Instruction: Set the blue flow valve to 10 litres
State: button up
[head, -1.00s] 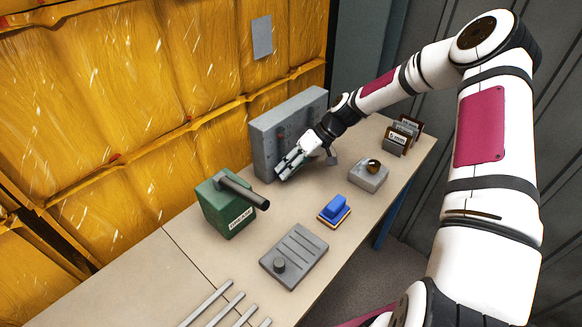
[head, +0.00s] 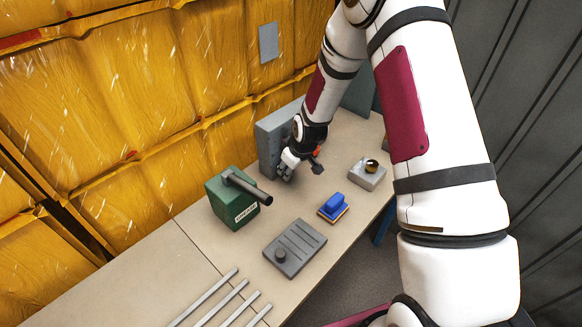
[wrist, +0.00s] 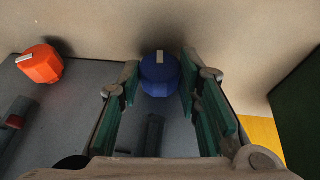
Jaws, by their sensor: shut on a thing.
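The blue flow valve (wrist: 160,74) is a faceted round knob with a white mark on its top edge in the wrist view. My gripper (head: 284,172) is at the grey panel (head: 266,148) in the head view. In the wrist view its green-padded fingers (wrist: 160,80) stand on either side of the blue valve and are shut on it. A dark cylinder (wrist: 152,132) lies below the valve between the fingers. I see no litre scale. The blue valve is hidden by my gripper in the head view.
An orange-red knob (wrist: 40,64) with a white mark is left of the valve. A green box (head: 232,205) with a grey pipe stands left of the panel. A blue block (head: 333,204), a ridged grey plate (head: 298,246) and several rods (head: 222,298) lie on the bench.

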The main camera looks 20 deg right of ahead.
jog(key=shift+s+a+n+t+h+p, duration=0.1)
jog(key=shift+a+n+t+h+p, duration=0.1)
jog(key=shift+t+h, duration=0.4)
jog(key=shift+s+a+n+t+h+p, duration=0.15)
jog(key=shift+t+h, duration=0.25)
jog(key=shift+h, duration=0.4)
jog(key=shift+w+f+h, duration=0.1)
jog(key=shift+h, duration=0.3)
jog(key=o, duration=0.9)
jog(key=shift+c, duration=0.2)
jog(key=v, duration=1.2)
jog(key=shift+d+f, duration=0.1)
jog(key=shift+f, duration=0.05)
